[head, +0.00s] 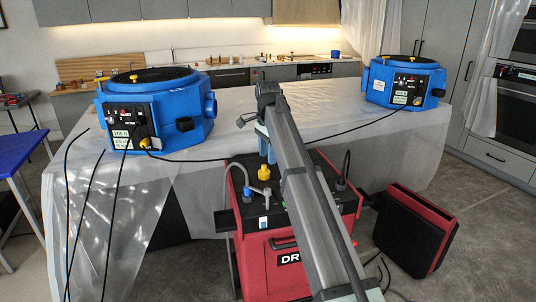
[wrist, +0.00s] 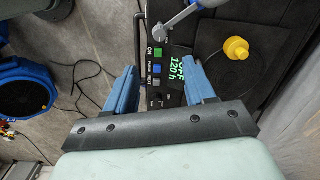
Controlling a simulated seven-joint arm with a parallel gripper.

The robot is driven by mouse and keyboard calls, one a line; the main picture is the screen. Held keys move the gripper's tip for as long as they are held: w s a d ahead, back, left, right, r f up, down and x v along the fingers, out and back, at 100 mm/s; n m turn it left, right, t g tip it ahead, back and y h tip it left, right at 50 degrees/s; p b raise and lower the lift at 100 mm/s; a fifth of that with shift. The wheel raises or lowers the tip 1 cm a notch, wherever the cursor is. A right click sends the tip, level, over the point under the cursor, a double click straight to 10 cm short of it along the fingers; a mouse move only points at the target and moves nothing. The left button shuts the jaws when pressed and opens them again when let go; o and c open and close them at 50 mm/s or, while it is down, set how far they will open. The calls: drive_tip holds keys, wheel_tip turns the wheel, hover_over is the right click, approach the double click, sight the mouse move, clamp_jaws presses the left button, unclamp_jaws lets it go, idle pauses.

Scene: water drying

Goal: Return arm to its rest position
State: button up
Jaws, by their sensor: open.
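My gripper (head: 267,157) is open and empty, pointing down above the top of a red and black machine (head: 282,272) marked "DR". My arm crosses the head view from the bottom to the middle and hides part of the machine. In the wrist view, the two blue fingers of my gripper (wrist: 160,88) stand apart on either side of the machine's control panel (wrist: 158,72). The panel has a green button, a blue button, a pale button and a green-lit display that seems to read "OFF 120 h". I cannot tell the exact height above the panel.
A yellow knob (head: 264,173) stands on the machine. A red-framed black part (head: 415,230) leans at its right. Two blue fans, left (head: 165,108) and right (head: 403,84), stand on a plastic-covered table (head: 330,100). Black cables hang at left. Grey floor shows at right.

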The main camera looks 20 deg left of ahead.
drive_tip(key=s+d+f+n, duration=0.2)
drive_tip(key=s+d+f, duration=0.1)
drive_tip(key=d+f, duration=1.45)
drive_tip(key=s+d+f+n, duration=0.3)
drive_tip(key=d+f, duration=1.4)
drive_tip(key=f, duration=0.1)
drive_tip(key=s+d+f+n, duration=0.3)
drive_tip(key=s+d+f, duration=0.9)
drive_tip(key=s+d, duration=0.35)
drive_tip(key=s+f+g, duration=0.3)
drive_tip(key=s+f, duration=0.7)
drive_tip(key=s, duration=0.4)
drive_tip(key=s+f+g, duration=0.3)
drive_tip(key=s+f, duration=0.7)
drive_tip(key=s, duration=0.5)
drive_tip(key=shift+d+g, duration=0.35)
drive_tip(key=shift+g, duration=0.05)
